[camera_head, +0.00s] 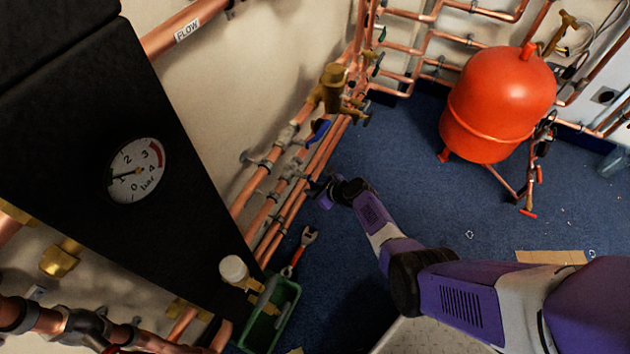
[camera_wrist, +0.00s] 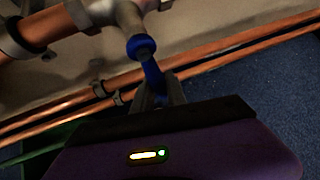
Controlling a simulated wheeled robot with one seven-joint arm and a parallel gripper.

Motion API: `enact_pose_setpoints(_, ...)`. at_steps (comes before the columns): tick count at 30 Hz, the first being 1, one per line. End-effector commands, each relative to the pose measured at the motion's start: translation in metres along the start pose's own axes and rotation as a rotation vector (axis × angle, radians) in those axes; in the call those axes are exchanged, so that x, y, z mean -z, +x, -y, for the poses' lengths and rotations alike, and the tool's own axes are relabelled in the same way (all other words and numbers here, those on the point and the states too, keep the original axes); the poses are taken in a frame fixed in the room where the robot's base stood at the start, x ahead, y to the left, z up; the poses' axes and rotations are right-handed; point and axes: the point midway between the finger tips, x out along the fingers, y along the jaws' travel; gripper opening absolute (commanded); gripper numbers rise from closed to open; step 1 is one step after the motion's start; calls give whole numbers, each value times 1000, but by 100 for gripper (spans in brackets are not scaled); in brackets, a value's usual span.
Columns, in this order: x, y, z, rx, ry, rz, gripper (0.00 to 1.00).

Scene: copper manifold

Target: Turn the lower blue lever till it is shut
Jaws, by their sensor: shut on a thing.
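The lower blue lever (camera_wrist: 152,74) shows in the wrist view, hanging from a blue round cap on a grey valve body (camera_wrist: 128,17). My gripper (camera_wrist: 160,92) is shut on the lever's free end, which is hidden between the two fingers. The lever slants slightly to the right, down from its cap towards my gripper. In the head view my gripper (camera_head: 316,187) is beside the copper pipes low on the wall; the lower lever cannot be made out there. Another blue lever (camera_head: 319,131) shows higher up in that view, apart from my gripper.
Copper pipes (camera_head: 283,214) run along the wall close to my gripper. A brass valve (camera_head: 333,88) stands above. A green crate (camera_head: 288,292) and a red wrench (camera_head: 303,247) are nearby. A red tank (camera_head: 500,105) stands back right. Blue carpet between is clear.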

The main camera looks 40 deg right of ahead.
Motion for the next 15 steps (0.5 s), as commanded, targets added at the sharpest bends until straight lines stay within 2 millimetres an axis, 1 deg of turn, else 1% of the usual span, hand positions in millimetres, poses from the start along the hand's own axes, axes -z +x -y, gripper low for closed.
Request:
enact_pose_setpoints(6,1,-2,-8,-70,69,-21,0)
enact_pose_setpoints(15,3,-2,-13,-109,105,-32,0)
